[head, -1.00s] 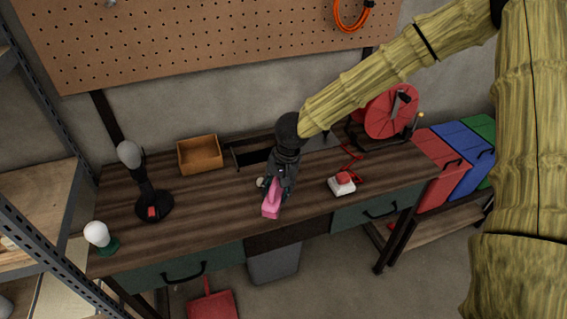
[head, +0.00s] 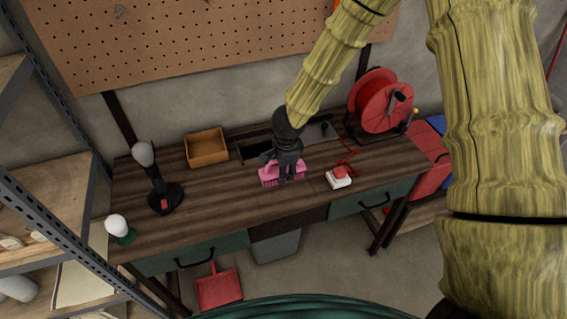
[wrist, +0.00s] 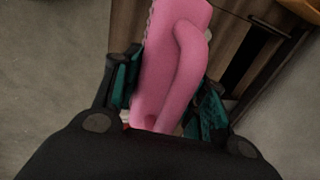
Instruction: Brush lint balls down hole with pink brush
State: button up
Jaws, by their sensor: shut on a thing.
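The pink brush (head: 270,176) is held by my gripper (head: 285,166) at the middle of the wooden workbench (head: 225,200), with its bristles low over or on the bench top. In the wrist view the brush (wrist: 170,50) sits between both fingers of my gripper (wrist: 164,95), which is shut on it. The dark rectangular hole (head: 252,148) lies in the bench top behind and left of the brush, partly hidden by my gripper. I cannot make out any lint balls in either view.
A wooden box (head: 207,150), a dark lamp-like stand (head: 165,197) and a white-topped object (head: 117,225) are to the left. A white block with a red button (head: 338,178) and a red reel (head: 380,102) are to the right. A grey bin (head: 277,247) stands under the bench.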

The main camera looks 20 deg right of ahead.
jog(key=shift+f+b, duration=3.9)
jog(key=shift+b, duration=0.55)
jog(key=shift+f, duration=0.5)
jog(key=shift+w+r+p, duration=0.1)
jog(key=shift+r+p, duration=0.05)
jog(key=shift+p, duration=0.15)
